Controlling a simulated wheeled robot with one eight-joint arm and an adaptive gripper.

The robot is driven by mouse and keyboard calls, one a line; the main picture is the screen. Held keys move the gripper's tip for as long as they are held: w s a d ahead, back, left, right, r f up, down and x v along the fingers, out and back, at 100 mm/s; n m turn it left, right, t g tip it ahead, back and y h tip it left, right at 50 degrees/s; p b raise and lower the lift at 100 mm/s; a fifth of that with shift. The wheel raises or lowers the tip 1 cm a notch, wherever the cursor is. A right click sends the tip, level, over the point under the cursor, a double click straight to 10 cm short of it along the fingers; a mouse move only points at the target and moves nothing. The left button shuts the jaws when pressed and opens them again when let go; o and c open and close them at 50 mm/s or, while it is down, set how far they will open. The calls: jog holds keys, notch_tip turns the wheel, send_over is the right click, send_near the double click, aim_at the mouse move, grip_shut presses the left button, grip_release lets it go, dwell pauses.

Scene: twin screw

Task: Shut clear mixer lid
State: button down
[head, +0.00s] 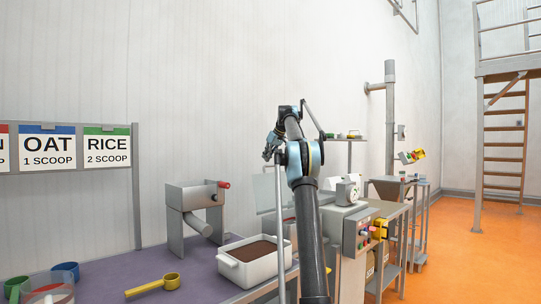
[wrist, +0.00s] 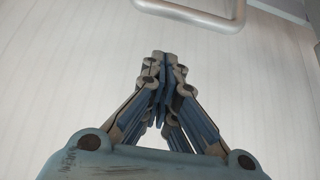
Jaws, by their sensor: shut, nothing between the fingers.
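The clear mixer lid (head: 268,200) seems to be the pale see-through panel standing raised behind my arm in the head view. My arm hides part of it. The grey mixer machine (head: 357,240) stands to the right of my arm, with a control box and coloured buttons. My gripper (head: 268,153) is above and beside the panel at the upper left of my arm. In the wrist view my gripper (wrist: 160,58) has its fingers together and empty. A bent metal bar (wrist: 195,22) crosses the top of the wrist view, apart from the fingertips; I cannot tell whether it belongs to the lid.
A white tub (head: 232,265) of brown material sits on the purple table (head: 150,280) at left. A grey hand-cranked mill (head: 188,203), a yellow scoop (head: 152,286) and coloured cups stand near it. Orange floor (head: 475,245) is open at right.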

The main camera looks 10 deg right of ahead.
jog(key=shift+s+d+f, duration=0.3)
jog(key=shift+s+f, duration=0.1)
jog(key=shift+f, duration=0.3)
jog(key=shift+s+d+f, duration=0.25)
jog(key=shift+s+f, duration=0.15)
jog(key=shift+f, duration=0.3)
